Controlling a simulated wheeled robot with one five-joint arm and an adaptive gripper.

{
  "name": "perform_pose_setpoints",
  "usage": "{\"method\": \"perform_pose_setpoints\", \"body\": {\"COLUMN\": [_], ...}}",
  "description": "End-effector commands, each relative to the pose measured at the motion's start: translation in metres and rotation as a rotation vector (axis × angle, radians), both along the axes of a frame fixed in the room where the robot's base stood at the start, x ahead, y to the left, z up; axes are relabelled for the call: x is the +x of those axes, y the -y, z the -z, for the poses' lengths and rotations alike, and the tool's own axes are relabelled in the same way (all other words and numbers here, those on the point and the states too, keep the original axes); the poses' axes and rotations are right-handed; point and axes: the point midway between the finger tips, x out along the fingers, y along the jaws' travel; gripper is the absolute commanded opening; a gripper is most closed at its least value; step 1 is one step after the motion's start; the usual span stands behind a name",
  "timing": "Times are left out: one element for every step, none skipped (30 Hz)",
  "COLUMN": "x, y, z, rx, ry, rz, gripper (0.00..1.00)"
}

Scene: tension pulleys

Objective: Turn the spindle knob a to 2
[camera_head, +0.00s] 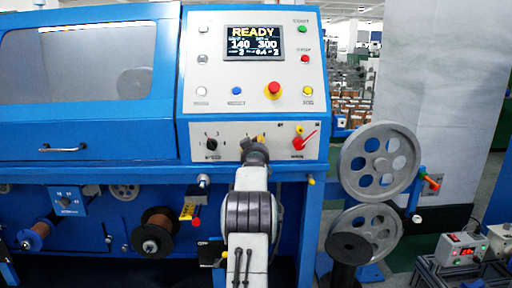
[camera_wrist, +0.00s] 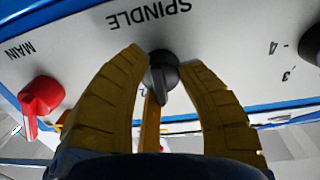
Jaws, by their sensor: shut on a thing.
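The black spindle knob (camera_wrist: 162,80) is in the middle of the wrist view, beside the upside-down word SPINDLE. The two yellow fingers of my gripper (camera_wrist: 164,62) are on either side of the knob, shut on it. The knob's grip points down in the wrist view, tilted a little. A "2" mark shows beside the left finger; other marks of this knob are hidden behind the fingers. In the head view my gripper (camera_head: 257,141) is at the panel's lower strip, and my arm hides the knob.
A red MAIN switch (camera_wrist: 40,97) is left of my gripper in the wrist view. Another black knob (camera_head: 211,144) is to the left on the strip in the head view. Above are the READY screen (camera_head: 254,43) and a red stop button (camera_head: 273,89). Grey pulleys (camera_head: 379,165) stand at right.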

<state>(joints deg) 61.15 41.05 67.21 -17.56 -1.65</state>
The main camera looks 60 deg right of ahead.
Motion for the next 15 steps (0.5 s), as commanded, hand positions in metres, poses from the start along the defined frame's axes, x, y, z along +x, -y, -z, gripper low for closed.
{"method": "perform_pose_setpoints", "body": {"x": [0.0011, 0.0012, 0.0012, 0.0012, 0.0013, 0.0013, 0.0013, 0.0014, 0.0015, 0.0016, 0.0016, 0.0017, 0.0018, 0.0018, 0.0019], "y": [-0.0005, -0.0005, -0.0005, -0.0005, -0.0006, -0.0007, -0.0007, -0.0008, -0.0008, -0.0009, -0.0009, -0.0009, -0.001, -0.001, -0.0011], "z": [-0.0001, -0.0003, -0.0004, -0.0005, -0.0005, -0.0003, -0.0001, 0.0, 0.0, 0.0, -0.0001, -0.0002, -0.0002, -0.0002, -0.0004], "rx": [0.016, 0.028, 0.043, 0.054, 0.065, 0.08, 0.092, 0.102, 0.116, 0.126, 0.135, 0.147, 0.157, 0.165, 0.175], "ry": [0.028, 0.046, 0.071, 0.088, 0.106, 0.129, 0.147, 0.163, 0.184, 0.201, 0.217, 0.236, 0.25, 0.263, 0.281], "rz": [-0.002, -0.001, -0.001, -0.001, 0.0, 0.0, 0.001, 0.002, 0.002, 0.002, 0.002, 0.003, 0.003, 0.003, 0.004], "gripper": [0.03, 0.03, 0.03, 0.03, 0.03, 0.03, 0.03, 0.03, 0.03, 0.03, 0.03, 0.03, 0.03, 0.03, 0.03]}}
